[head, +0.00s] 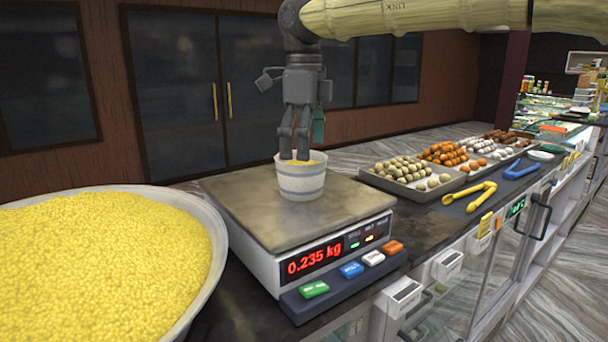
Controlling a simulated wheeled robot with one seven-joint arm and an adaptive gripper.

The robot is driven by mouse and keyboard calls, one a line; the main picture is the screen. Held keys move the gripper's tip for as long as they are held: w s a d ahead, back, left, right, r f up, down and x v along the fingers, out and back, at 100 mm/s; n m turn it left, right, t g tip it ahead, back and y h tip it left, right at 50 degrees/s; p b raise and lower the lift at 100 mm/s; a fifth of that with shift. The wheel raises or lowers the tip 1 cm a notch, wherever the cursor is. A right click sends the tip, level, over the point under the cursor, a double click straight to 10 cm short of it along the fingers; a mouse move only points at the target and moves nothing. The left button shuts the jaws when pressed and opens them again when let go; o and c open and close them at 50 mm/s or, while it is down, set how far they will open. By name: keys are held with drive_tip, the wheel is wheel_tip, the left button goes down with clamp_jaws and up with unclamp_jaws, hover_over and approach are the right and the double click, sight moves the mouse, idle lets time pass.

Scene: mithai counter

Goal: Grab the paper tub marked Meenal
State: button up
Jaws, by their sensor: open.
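A white paper tub (301,183) with a grey band stands upright on the metal plate of the weighing scale (240,207). Yellow grains show inside its rim. I cannot read any name on the tub. The scale's red display reads 0.235 kg. My gripper (294,157) points straight down over the tub, its fingertips at the tub's mouth near the yellow contents. The fingers are slightly apart. Whether they touch the tub or the grains is not clear.
A wide metal pan (213,222) heaped with yellow grains fills the left front. Trays of round sweets (411,181) stand to the right, with yellow tongs (470,196) and blue tongs (521,169) near them. Coloured buttons line the scale's front. The plate around the tub is clear.

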sight(302, 180)
drive_tip(key=shift+w+a+f, duration=0.25)
drive_tip(key=shift+w+f, duration=0.2)
drive_tip(key=shift+f, duration=0.15)
drive_tip(key=shift+w+a+f, duration=0.25)
drive_tip(key=shift+w+f, duration=0.2)
drive_tip(key=shift+f, duration=0.1)
drive_tip(key=shift+w+d+f, duration=0.1)
drive_tip(key=shift+w+f, duration=0.1)
drive_tip(key=shift+f, duration=0.1)
drive_tip(key=shift+s+d+f+p, duration=0.2)
drive_tip(key=shift+f+p, duration=0.05)
drive_tip(key=shift+p, duration=0.25)
wheel_tip(302, 180, down, 4)
drive_tip(key=shift+a+f+p, duration=0.1)
drive_tip(key=shift+a+p, duration=0.05)
drive_tip(key=shift+p, duration=0.4)
drive_tip(key=shift+s+d+r, duration=0.2)
drive_tip(key=shift+s, duration=0.05)
drive_tip(key=shift+a+f, duration=0.1)
drive_tip(key=c, duration=0.9)
